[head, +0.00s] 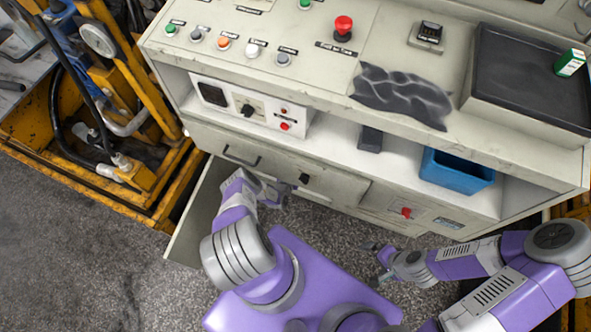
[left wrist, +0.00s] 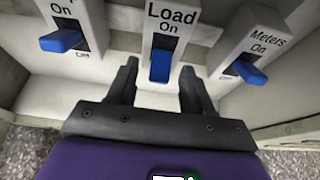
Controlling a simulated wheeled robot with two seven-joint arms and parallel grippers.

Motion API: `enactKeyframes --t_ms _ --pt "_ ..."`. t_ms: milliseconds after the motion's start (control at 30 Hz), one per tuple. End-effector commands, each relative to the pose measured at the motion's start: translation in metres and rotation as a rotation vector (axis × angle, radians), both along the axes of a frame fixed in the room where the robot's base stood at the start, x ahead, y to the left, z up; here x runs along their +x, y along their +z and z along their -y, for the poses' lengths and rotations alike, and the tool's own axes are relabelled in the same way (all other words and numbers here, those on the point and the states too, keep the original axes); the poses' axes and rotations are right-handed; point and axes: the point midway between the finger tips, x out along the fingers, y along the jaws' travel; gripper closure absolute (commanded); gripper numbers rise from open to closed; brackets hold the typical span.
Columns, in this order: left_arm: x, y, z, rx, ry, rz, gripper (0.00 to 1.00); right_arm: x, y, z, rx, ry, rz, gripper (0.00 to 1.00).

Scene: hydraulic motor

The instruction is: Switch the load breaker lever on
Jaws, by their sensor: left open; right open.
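In the left wrist view, the load breaker (left wrist: 172,22) is a white unit marked "Load On", with a blue lever (left wrist: 160,67) jutting out and down below the label. My left gripper (left wrist: 158,74) is open, with one dark finger on each side of this lever and visible gaps to it. How near the fingertips are in depth is hard to tell. In the head view my left arm reaches to the cabinet front, and the breakers are hidden there. My right gripper (head: 377,262) is open and empty, over the floor in front of the cabinet.
Two more blue levers flank the load lever: one at the left (left wrist: 62,40) and the "Meters" lever (left wrist: 250,72) at the right. An open cabinet door (head: 197,217) stands left of my left arm. The shelf above holds a blue bin (head: 457,172).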

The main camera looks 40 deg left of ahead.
Motion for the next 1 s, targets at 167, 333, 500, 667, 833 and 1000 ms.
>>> enactKeyframes --t_ms 167,333,500,667,833,1000 --pt "0.000 0.001 0.000 0.000 0.000 0.000 0.54 0.000 0.001 0.000 0.000 0.000 0.000 0.00" --pt "0.000 0.000 0.000 0.000 -0.001 0.000 0.80 0.000 0.001 0.000 0.000 0.000 0.000 0.00" --pt "0.000 0.000 0.000 0.000 -0.001 0.000 1.00 0.000 0.001 0.000 0.000 0.000 0.000 0.00" --pt "0.000 0.005 0.000 -0.006 0.001 -0.032 1.00 0.000 0.009 0.000 0.000 0.000 0.000 0.00" --pt "0.001 0.009 0.000 -0.024 0.000 -0.104 1.00 0.000 0.022 0.000 0.000 0.000 0.000 0.00" --pt "0.000 0.007 0.000 -0.030 -0.001 -0.124 1.00 0.000 0.023 0.000 0.000 0.000 0.000 0.00"
